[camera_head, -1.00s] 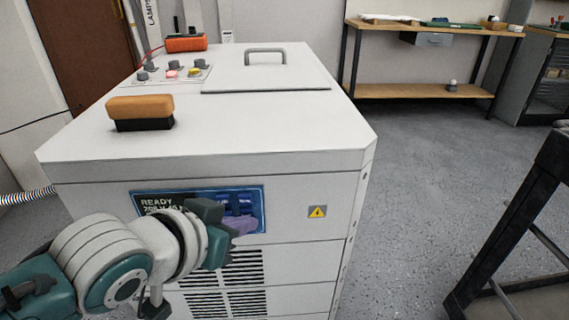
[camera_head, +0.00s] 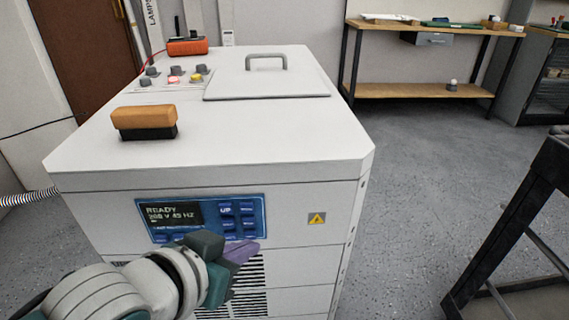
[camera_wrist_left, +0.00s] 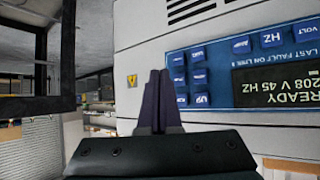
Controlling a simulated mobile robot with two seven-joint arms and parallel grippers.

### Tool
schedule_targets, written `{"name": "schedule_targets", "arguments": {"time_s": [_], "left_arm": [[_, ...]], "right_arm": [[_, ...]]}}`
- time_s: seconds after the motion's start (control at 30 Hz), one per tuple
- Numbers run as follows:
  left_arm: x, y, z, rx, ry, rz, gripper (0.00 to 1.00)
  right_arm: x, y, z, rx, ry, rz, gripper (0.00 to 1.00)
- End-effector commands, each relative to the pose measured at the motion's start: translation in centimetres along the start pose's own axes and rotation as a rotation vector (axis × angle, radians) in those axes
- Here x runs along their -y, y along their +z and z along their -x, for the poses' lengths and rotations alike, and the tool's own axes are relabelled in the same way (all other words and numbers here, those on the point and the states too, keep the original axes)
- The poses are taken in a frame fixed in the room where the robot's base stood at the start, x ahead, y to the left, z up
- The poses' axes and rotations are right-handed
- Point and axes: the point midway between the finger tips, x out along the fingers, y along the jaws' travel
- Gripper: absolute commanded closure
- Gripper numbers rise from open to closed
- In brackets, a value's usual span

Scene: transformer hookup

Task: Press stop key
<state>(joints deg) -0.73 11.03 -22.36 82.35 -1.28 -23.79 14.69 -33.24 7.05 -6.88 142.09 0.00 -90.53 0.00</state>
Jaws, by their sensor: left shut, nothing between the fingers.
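The blue control panel (camera_head: 201,218) is on the front of the white cabinet. Its display (camera_head: 172,214) reads READY and 208 V 45 HZ. Blue keys (camera_head: 237,216) stand right of the display; one reads UP. I cannot pick out the stop key by its label. My left gripper (camera_head: 243,250) is shut and empty, its purple fingers at the panel's lower right edge, partly hiding the lower keys. In the left wrist view, the shut fingers (camera_wrist_left: 161,100) stand beside the key block of the panel (camera_wrist_left: 215,80), which appears upside down. Contact cannot be told.
On the white cabinet (camera_head: 270,130) lie an orange-and-black block (camera_head: 145,121), several knobs and lit buttons, and a handled lid (camera_head: 266,84). A yellow warning label (camera_head: 317,218) is right of the panel. A dark metal frame (camera_head: 515,220) stands at right; floor between is clear.

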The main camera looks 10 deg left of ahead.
Motion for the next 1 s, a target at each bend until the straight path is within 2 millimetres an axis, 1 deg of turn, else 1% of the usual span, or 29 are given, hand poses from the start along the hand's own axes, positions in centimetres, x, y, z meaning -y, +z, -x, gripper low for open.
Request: {"name": "schedule_targets", "arguments": {"time_s": [0.03, 0.3, 1.0], "left_arm": [[-0.3, 0.1, 0.6, 0.003, 0.0, 0.002, 1.0], [-1.5, 1.4, 2.1, 0.001, 0.0, 0.001, 1.0], [-1.6, 1.6, 2.2, 0.0, -0.001, 0.0, 1.0]], "right_arm": [[0.0, -0.2, 0.6, 0.0, 0.0, 0.0, 0.5], [0.0, -0.5, 1.6, 0.0, -0.001, -0.002, 0.5], [0.1, -0.5, 1.6, -0.001, -0.003, -0.004, 0.5]]}}
